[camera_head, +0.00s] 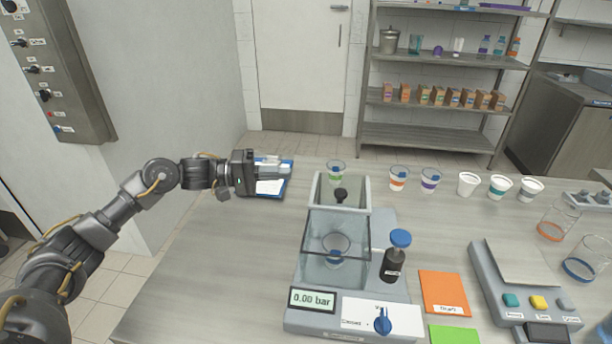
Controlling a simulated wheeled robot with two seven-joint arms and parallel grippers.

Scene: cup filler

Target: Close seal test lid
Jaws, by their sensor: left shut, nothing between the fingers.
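The seal tester (295,318) stands on the table at centre, with a clear chamber (318,268) on its grey base. A cup with a blue band (336,250) is inside the chamber. The clear lid (356,200) with a black knob (340,195) appears raised at the chamber's back edge, tilted up and open. The tester's display reads 0.00 bar, and a blue valve knob (382,322) is at its front. My right gripper is not in view.
A black bottle with a blue cap (394,262) stands right of the chamber. Orange (442,290) and green mats and a button device (520,285) are at right. The table left of the tester is clear.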

